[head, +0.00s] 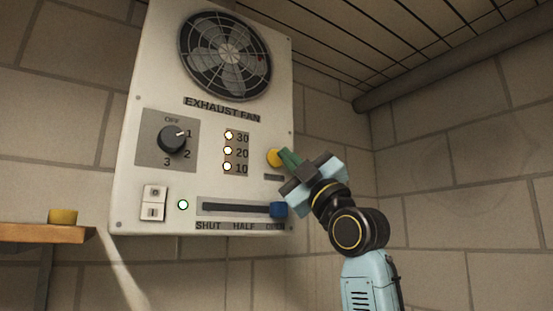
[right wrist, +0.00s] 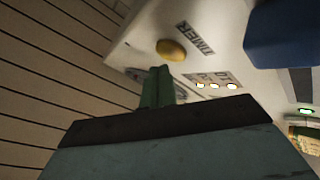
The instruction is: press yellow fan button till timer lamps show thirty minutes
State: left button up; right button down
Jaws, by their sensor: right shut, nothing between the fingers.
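The yellow button (head: 273,157) is on the right side of the white exhaust fan panel (head: 140,90). It also shows in the right wrist view (right wrist: 171,50), beside the word TIMER. The timer lamps 30 (head: 229,135), 20 (head: 228,151) and 10 (head: 227,167) all glow. My right gripper (head: 289,158) is shut and empty, its green fingertips just right of the button. In the right wrist view a small gap seems to show between fingertips and button; contact is hard to judge. My left gripper is not in view.
The black knob (head: 172,139) points near 1. The blue slider handle (head: 278,209) sits at the OPEN end, just below my right gripper. A green lamp (head: 183,205) glows beside the rocker switch (head: 153,203). A wooden shelf (head: 40,234) holds a yellow pot (head: 63,216).

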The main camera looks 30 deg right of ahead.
jog(key=s+b, duration=0.1)
jog(key=s, duration=0.4)
jog(key=shift+d+b, duration=0.2)
jog(key=shift+b, duration=0.1)
dwell(1.0)
